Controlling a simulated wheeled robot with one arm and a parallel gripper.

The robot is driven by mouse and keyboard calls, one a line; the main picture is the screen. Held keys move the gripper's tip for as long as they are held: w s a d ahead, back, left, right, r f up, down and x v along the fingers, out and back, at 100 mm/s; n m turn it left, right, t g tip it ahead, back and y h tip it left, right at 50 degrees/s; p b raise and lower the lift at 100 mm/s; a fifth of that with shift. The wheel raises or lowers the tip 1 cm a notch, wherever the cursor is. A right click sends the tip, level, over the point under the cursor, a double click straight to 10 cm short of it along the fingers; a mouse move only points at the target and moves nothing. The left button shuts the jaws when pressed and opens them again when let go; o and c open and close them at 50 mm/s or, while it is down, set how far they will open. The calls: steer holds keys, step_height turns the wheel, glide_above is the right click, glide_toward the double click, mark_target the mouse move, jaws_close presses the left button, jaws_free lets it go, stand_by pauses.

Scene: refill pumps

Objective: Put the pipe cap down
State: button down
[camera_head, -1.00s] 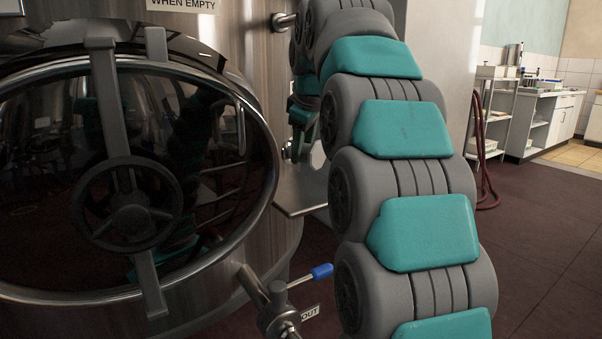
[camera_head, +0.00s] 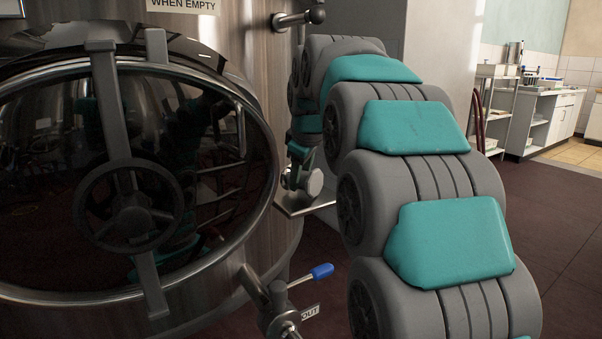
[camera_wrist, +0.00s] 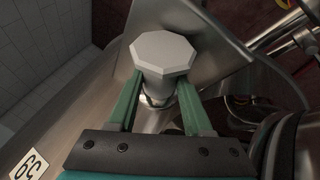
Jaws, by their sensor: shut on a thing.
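The pipe cap (camera_wrist: 163,50) is a pale grey piece with an octagonal face. It sits between the two green fingers of my gripper (camera_wrist: 160,88) in the wrist view, and the gripper is shut on it. In the head view the cap (camera_head: 315,183) shows small, just above a flat metal shelf (camera_head: 291,209) beside the tank. The same shelf appears behind the cap in the wrist view (camera_wrist: 205,35). I cannot tell whether the cap touches the shelf. My arm hides part of the area behind.
The steel tank with its round dark door (camera_head: 60,200) and handwheel (camera_head: 130,208) stands at left. A valve with a blue handle (camera_head: 322,271) juts out below the shelf. A pipe fitting (camera_head: 298,18) sticks out above. Open dark floor (camera_head: 560,230) lies at right.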

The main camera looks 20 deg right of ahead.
steer(key=shift+f, duration=0.15)
steer(key=shift+c, duration=1.6)
jaws_free()
steer(key=shift+s+r, duration=0.1)
steer(key=shift+r, duration=0.3)
steer(key=v, duration=1.1)
steer(key=shift+s+r+b, duration=0.15)
steer(key=shift+r+b, duration=0.1)
steer(key=shift+b, duration=0.2)
